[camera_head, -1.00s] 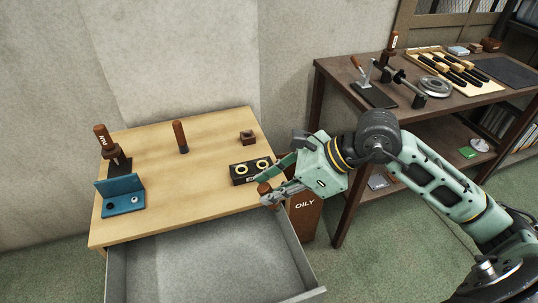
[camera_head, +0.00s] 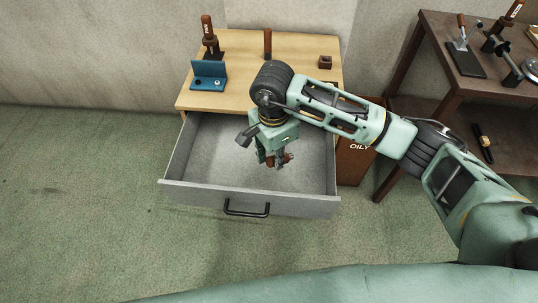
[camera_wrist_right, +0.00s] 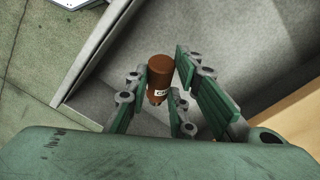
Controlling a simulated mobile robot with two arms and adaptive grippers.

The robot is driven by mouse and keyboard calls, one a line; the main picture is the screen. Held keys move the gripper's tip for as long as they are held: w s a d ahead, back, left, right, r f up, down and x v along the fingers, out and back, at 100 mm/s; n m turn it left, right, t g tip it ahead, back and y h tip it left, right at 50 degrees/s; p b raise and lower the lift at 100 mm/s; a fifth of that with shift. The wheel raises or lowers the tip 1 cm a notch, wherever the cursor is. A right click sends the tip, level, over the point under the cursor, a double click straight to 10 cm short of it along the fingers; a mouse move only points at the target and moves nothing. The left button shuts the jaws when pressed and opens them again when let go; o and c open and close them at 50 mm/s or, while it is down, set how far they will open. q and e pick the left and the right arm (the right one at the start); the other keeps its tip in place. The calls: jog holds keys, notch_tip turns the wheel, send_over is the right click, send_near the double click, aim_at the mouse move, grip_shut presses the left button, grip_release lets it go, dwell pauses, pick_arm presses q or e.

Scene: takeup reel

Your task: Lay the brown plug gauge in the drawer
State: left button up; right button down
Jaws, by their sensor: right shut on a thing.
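The brown plug gauge (camera_head: 288,158) is in my right gripper (camera_head: 271,161), which is shut on it over the open drawer. In the right wrist view its brown, labelled handle (camera_wrist_right: 160,72) sits between the fingers (camera_wrist_right: 168,98); the rest of it is hidden. The grey drawer (camera_head: 205,196) is pulled out below the wooden bench top. The part of its floor that shows is bare, and the gripper hangs above it toward the right side. I cannot tell how high the gauge is above the floor. My left gripper is not in view.
On the bench top (camera_head: 240,44) stand a labelled brown-handled tool (camera_head: 208,30), a blue angle bracket (camera_head: 208,75), a brown peg (camera_head: 267,43) and a small brown block (camera_head: 325,62). A brown OILY bin (camera_head: 352,165) stands right of the drawer. A dark table (camera_head: 433,65) with tools is farther right.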

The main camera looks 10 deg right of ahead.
jog(key=shift+w+d+f+n+h, duration=0.15)
jog(key=shift+w+d+f, duration=0.25)
jog(key=shift+d, duration=0.1)
jog(key=shift+w+d+f+n+h, duration=0.15)
jog(key=shift+w+d+f, duration=0.1)
jog(key=shift+d+f, duration=0.2)
jog(key=shift+d, duration=0.15)
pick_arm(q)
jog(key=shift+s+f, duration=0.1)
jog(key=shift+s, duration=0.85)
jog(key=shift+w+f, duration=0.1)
pick_arm(e)
jog(key=shift+f, duration=0.2)
